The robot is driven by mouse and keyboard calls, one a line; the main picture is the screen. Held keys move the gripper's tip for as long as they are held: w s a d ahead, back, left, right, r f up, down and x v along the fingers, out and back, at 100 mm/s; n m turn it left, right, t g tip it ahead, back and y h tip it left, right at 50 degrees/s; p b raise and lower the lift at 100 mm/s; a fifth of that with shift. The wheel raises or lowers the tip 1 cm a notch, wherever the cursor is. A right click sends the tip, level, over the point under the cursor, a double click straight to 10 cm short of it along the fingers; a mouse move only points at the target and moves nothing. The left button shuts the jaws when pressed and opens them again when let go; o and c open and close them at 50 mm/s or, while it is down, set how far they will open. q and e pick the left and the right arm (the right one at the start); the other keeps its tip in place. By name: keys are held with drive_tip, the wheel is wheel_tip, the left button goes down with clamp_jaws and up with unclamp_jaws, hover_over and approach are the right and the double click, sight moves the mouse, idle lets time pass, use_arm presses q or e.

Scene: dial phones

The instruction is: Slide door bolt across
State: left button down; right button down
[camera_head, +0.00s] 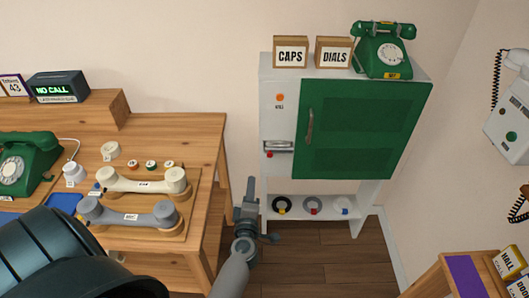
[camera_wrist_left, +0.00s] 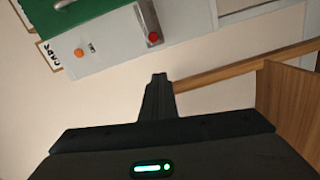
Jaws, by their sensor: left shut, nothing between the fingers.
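The door bolt (camera_head: 279,146) is a short silvery bar on the white left side of a cabinet, beside the edge of its green door (camera_head: 355,128). A red knob (camera_head: 269,155) sits at the bolt's left end. The green door looks closed. My left gripper (camera_head: 251,184) is shut and empty, pointing up, below and left of the bolt and apart from it. Its fingers (camera_wrist_left: 159,80) point toward the cabinet side in the wrist view. My right gripper is not in view.
A wooden desk (camera_head: 190,128) with phones and handsets stands left of my gripper. CAPS (camera_head: 290,53) and DIALS (camera_head: 333,53) boxes and a green phone (camera_head: 383,52) sit on the cabinet. An open shelf (camera_head: 312,208) lies below the door. Bare wall lies between desk and cabinet.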

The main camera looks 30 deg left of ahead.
sight(278, 151)
use_arm(q)
drive_tip(key=shift+a+x, duration=0.25)
drive_tip(key=shift+x, duration=4.95)
drive_tip(key=w+d+b, duration=0.1)
drive_tip(key=w+d, duration=0.2)
drive_tip(key=shift+d, duration=0.3)
drive_tip(key=w+d, duration=0.2)
drive_tip(key=d, duration=0.1)
drive_tip(key=shift+d, duration=0.15)
drive_tip(key=shift+w+d, duration=0.15)
drive_tip(key=shift+d, duration=0.05)
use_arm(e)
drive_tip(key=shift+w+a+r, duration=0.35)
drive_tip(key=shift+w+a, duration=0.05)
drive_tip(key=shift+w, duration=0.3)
